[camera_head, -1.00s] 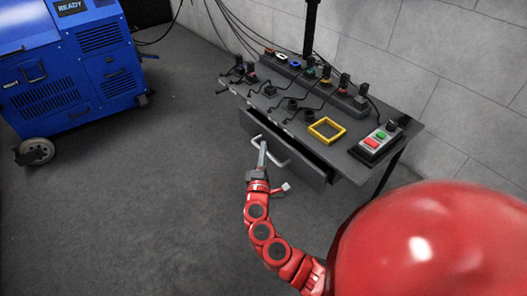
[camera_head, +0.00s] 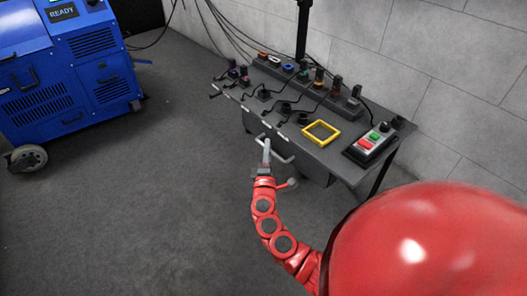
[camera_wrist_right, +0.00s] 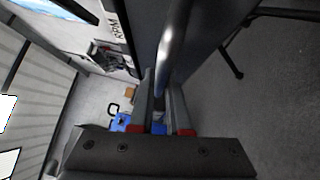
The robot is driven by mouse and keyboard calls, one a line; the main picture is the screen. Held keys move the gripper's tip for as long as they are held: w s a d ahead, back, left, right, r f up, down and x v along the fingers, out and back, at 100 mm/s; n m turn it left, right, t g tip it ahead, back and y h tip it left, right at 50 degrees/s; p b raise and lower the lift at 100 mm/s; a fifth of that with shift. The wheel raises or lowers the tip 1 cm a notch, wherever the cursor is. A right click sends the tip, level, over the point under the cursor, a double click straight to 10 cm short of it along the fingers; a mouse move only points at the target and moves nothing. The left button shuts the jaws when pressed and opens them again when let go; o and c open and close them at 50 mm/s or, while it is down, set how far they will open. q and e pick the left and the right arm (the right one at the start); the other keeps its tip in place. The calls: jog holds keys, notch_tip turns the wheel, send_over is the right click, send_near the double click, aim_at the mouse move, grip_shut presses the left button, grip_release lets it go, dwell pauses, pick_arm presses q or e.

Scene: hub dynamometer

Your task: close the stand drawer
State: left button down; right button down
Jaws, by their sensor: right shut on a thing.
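The stand drawer (camera_head: 312,170) is a dark grey box front under the top of the dark stand (camera_head: 338,162). Its front sits near or at the stand's edge, and I see no clear gap above it. A light metal bar handle (camera_head: 284,156) is on its front. My right gripper (camera_head: 266,150) is shut on the handle. In the right wrist view the handle (camera_wrist_right: 174,42) runs up from between the fingers of the gripper (camera_wrist_right: 166,98), beside the dark drawer front (camera_wrist_right: 210,30). My left gripper is out of view.
The stand top carries a yellow square frame (camera_head: 320,132), a button box (camera_head: 370,143) and several knobs and cables. A blue wheeled machine (camera_head: 70,75) stands at left. The floor (camera_head: 130,210) between is clear. A block wall (camera_head: 450,85) is behind.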

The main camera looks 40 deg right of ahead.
jog(key=shift+d, duration=0.15)
jog(key=c, duration=0.9)
grip_release()
jog(key=shift+s, duration=0.1)
jog(key=p+v, duration=0.2)
jog(key=v, duration=1.5)
jog(key=shift+s+f, duration=0.1)
jog(key=shift+f, duration=0.1)
